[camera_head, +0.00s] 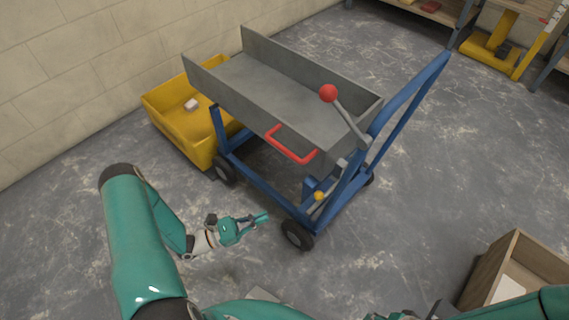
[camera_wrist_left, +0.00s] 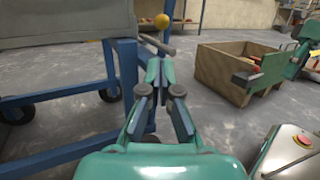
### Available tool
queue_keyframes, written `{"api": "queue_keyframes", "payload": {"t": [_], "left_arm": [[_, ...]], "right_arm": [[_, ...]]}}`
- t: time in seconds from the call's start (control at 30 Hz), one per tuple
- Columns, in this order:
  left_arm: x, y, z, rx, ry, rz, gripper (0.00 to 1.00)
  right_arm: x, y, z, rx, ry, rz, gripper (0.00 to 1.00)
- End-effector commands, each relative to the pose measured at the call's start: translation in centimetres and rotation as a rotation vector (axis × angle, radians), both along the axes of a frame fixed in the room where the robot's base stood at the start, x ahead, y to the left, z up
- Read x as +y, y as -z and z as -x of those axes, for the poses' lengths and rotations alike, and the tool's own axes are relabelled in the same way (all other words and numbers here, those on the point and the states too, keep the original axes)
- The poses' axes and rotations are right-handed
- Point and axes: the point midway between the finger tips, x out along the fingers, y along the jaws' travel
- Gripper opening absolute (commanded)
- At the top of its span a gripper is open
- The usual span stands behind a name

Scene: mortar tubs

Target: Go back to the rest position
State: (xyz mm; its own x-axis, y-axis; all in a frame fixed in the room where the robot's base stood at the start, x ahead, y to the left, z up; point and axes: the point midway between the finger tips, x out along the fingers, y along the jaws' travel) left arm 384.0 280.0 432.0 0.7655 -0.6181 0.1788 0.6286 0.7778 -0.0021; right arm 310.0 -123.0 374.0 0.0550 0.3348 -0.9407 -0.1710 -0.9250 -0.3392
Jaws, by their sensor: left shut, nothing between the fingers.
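My left gripper (camera_head: 262,217) is shut and empty, in front of the tipping cart's near front wheel in the head view. In the left wrist view its fingers (camera_wrist_left: 160,72) come together with nothing between them. The grey cart tray (camera_head: 290,90) sits on a blue frame (camera_head: 265,185) and has a red handle (camera_head: 290,146). Part of my right arm shows at the bottom right of the head view. In the left wrist view, what looks like my right gripper (camera_wrist_left: 248,77) is in front of a wooden box, too small to tell its state.
A yellow tub (camera_head: 178,118) with a pale block in it stands by the wall, behind the cart. The wooden box (camera_head: 492,262) is at the lower right. A lever with a red ball (camera_head: 328,93) rises from the cart. Shelves stand at the back right.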

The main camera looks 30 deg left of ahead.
Motion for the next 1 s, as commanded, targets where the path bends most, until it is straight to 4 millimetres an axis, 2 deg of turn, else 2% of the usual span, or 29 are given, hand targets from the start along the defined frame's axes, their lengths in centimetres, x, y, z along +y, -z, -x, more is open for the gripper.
{"api": "queue_keyframes", "payload": {"t": [0.13,0.2,0.27,0.37,0.47,0.5,0.6,0.7,0.77,0.87,1.0], "left_arm": [[-0.2,0.0,0.0,0.003,0.009,-0.002,0.0],[-1.1,0.0,0.1,0.01,0.044,-0.009,0.0],[-2.5,0.1,0.4,0.024,0.103,-0.026,0.0],[-6.4,0.4,1.7,0.062,0.279,-0.086,0.0],[-11.6,1.2,4.9,0.104,0.557,-0.215,0.0],[-13.3,1.7,6.8,0.114,0.684,-0.291,0.0],[-15.8,3.5,11.5,0.104,0.984,-0.53,0.0],[-15.7,5.5,14.7,0.03,1.221,-0.813,0.0],[-15.0,6.5,15.3,-0.042,1.321,-0.986,0.0],[-14.0,7.5,14.6,-0.186,1.413,-1.241,0.0],[-13.7,7.6,12.0,-0.406,1.433,-1.514,0.0]], "right_arm": [[0.0,0.0,0.0,0.0,0.0,0.0,0.4],[0.0,0.0,0.0,0.0,0.0,0.0,0.4],[0.0,0.0,0.0,0.0,0.0,0.0,0.4],[0.0,0.0,0.0,0.0,0.0,0.0,0.4],[0.0,0.0,0.0,0.0,0.0,0.0,0.4],[0.0,0.0,0.0,0.0,0.0,0.0,0.4],[0.0,0.0,0.0,0.0,0.0,0.0,0.4],[0.0,0.0,0.0,0.0,0.0,0.0,0.4],[0.0,0.0,0.0,0.0,0.0,0.0,0.4],[0.0,0.0,0.0,0.0,0.0,0.0,0.4],[0.0,0.0,0.0,0.0,0.0,0.0,0.4]]}}
